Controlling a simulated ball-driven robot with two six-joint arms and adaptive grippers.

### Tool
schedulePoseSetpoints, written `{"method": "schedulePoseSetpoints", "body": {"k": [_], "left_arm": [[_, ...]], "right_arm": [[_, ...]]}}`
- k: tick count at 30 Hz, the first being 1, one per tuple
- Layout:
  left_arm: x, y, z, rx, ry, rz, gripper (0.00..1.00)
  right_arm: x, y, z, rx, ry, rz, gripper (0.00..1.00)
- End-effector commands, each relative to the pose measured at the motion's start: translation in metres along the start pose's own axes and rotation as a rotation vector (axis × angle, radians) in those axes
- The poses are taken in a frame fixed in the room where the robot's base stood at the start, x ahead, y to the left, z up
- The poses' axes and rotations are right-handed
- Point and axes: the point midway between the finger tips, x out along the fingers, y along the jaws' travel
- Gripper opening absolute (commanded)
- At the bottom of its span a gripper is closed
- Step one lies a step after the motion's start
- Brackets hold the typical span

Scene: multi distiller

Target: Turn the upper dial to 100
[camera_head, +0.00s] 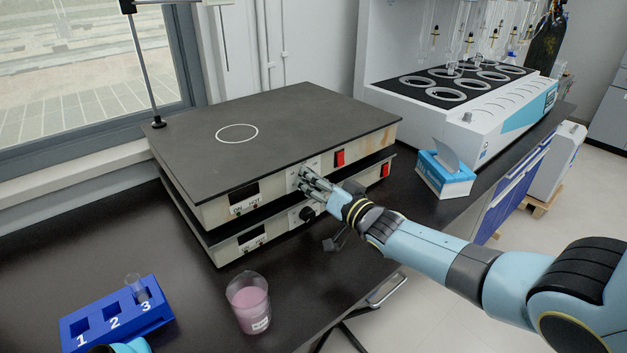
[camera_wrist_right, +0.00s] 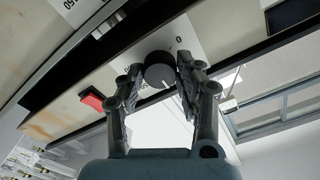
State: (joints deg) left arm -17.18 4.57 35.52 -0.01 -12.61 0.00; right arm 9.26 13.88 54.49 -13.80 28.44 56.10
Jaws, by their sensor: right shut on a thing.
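Two flat hot plates are stacked on the bench, the upper one (camera_head: 290,125) with a white ring on its dark top. My right gripper (camera_head: 306,181) is at the front panel of the upper plate, shut on its dial; fingers cover the dial in the head view. In the right wrist view the round black upper dial (camera_wrist_right: 158,76) sits between the two fingertips, with a white pointer line and a printed 0 on the scale beside it. The rest of the scale is mostly hidden. The lower dial (camera_head: 307,214) is just below my gripper.
Red switches (camera_head: 339,158) sit right of the dials. A beaker of pink liquid (camera_head: 249,303) and a blue numbered tube rack (camera_head: 118,317) stand in front. A blue tissue box (camera_head: 443,176) and white multi-place heater (camera_head: 500,110) are at the right.

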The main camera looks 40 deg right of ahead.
Motion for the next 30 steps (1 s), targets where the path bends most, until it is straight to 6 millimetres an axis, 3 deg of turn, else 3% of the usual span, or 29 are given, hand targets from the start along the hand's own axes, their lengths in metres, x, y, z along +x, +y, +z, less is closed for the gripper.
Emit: {"method": "schedulePoseSetpoints", "body": {"k": [6,7,12,22,26,30], "left_arm": [[0.0,0.0,0.0,0.0,0.0,0.0,0.4],[0.0,0.0,0.0,0.0,0.0,0.0,0.4],[0.0,0.0,0.0,0.0,0.0,0.0,0.4],[0.0,-0.002,0.002,0.001,-0.001,-0.002,0.4],[0.0,-0.001,0.001,0.0,-0.001,-0.002,0.4],[0.0,-0.001,0.001,0.0,0.0,-0.001,0.4]], "right_arm": [[-0.002,0.001,0.003,-0.001,-0.005,0.004,0.02],[-0.002,0.001,0.003,-0.001,-0.005,0.004,0.36],[-0.001,0.001,0.002,-0.001,-0.004,0.002,0.58],[-0.005,0.001,0.001,-0.002,-0.002,0.001,0.58],[-0.023,0.001,0.002,-0.004,-0.003,0.0,0.58],[-0.055,0.001,0.002,-0.002,-0.005,0.001,0.58]]}}
